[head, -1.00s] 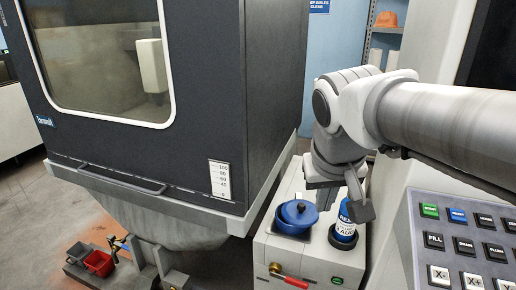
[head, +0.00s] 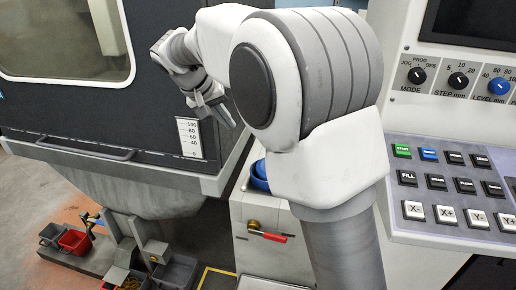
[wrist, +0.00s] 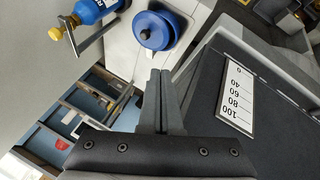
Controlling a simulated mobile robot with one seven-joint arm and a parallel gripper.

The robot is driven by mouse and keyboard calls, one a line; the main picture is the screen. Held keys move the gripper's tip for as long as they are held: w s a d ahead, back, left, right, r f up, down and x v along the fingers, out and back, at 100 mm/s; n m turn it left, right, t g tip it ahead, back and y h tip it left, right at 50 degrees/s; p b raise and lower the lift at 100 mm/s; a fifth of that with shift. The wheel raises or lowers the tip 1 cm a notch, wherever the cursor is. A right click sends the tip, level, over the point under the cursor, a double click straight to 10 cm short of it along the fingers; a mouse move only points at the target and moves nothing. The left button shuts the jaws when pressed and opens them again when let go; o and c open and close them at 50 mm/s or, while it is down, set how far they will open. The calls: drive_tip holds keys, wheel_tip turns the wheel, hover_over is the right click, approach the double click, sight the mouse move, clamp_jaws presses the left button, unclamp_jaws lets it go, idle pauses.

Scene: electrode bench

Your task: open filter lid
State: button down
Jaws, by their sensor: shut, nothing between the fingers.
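The blue round filter pot (head: 260,172) stands on the white cabinet (head: 262,222). In the head view my arm hides most of it. In the wrist view its round blue lid (wrist: 153,31) with a central knob sits on it and looks closed. My gripper (wrist: 160,73) is shut and empty, its two dark fingers together, apart from the lid. In the head view my gripper (head: 222,112) is raised in front of the dark machine, left of the pot.
The dark machine (head: 100,125) with a scale label (head: 189,138) is close to my gripper. A red-handled valve (head: 268,235) sticks out of the cabinet front. The button panel (head: 450,185) is at right.

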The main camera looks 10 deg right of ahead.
drive_tip(key=b, duration=0.3)
hover_over(262, 172)
drive_tip(key=a, duration=0.3)
drive_tip(key=f, duration=1.7)
drive_tip(key=shift+w+d+f, duration=0.1)
drive_tip(key=shift+d+f, duration=0.1)
drive_tip(key=shift+f, duration=0.1)
drive_tip(key=shift+d+f+b, duration=0.15)
drive_tip(key=shift+d+b, duration=0.15)
drive_tip(key=shift+d, duration=0.95)
drive_tip(key=shift+d+f, duration=0.15)
drive_tip(key=shift+d, duration=0.5)
drive_tip(key=shift+d+n, duration=0.4)
